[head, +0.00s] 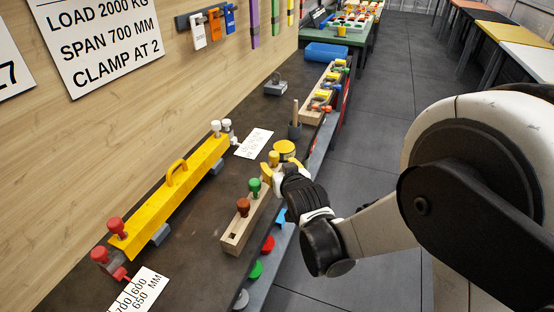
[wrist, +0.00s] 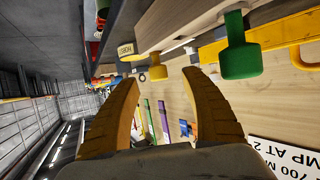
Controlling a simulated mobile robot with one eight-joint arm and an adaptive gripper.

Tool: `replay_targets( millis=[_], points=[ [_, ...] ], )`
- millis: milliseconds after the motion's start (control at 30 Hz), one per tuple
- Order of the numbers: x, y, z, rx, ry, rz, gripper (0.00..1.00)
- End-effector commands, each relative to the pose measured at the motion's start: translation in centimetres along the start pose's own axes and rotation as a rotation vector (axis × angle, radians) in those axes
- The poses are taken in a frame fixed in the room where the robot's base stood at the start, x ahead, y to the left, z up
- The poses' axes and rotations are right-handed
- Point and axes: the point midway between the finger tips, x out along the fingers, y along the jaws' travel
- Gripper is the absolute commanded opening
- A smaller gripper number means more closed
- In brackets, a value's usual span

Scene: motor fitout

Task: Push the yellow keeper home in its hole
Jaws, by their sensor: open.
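The yellow keeper (head: 273,158) is a small knobbed peg at the far end of a light wooden block (head: 234,238), beyond a brown and a green peg. In the wrist view the yellow keeper (wrist: 158,71) shows with a short stem at the block, in line with the gap between my fingers. My gripper (wrist: 160,82) is open and empty, its two yellow-orange fingers spread apart. In the head view my gripper (head: 268,172) is at the block's far end, partly hidden by my wrist. I cannot tell whether a finger touches the keeper.
The green peg (head: 254,187) and brown peg (head: 243,207) stand close by in the block. A yellow beam (head: 190,180) with a handle lies along the back. A dark cup (head: 295,131) and another wooden rack (head: 317,103) stand farther along. Dark bench surface lies between block and beam.

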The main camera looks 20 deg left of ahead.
Motion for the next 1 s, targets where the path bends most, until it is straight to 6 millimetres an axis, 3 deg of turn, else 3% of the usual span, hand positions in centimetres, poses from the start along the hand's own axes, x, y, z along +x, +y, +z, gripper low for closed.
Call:
replay_targets(
  millis=[433,767,933,1000],
  points=[
    [6.3,0.4,0.0,0.000,-0.001,0.000,0.54],
    [7.0,0.4,-0.3,0.000,-0.001,0.000,0.54],
    [7.0,0.4,-0.3,0.000,-0.001,0.000,0.04],
    [7.0,0.4,-0.3,0.000,-0.001,0.000,0.02]
  ],
)
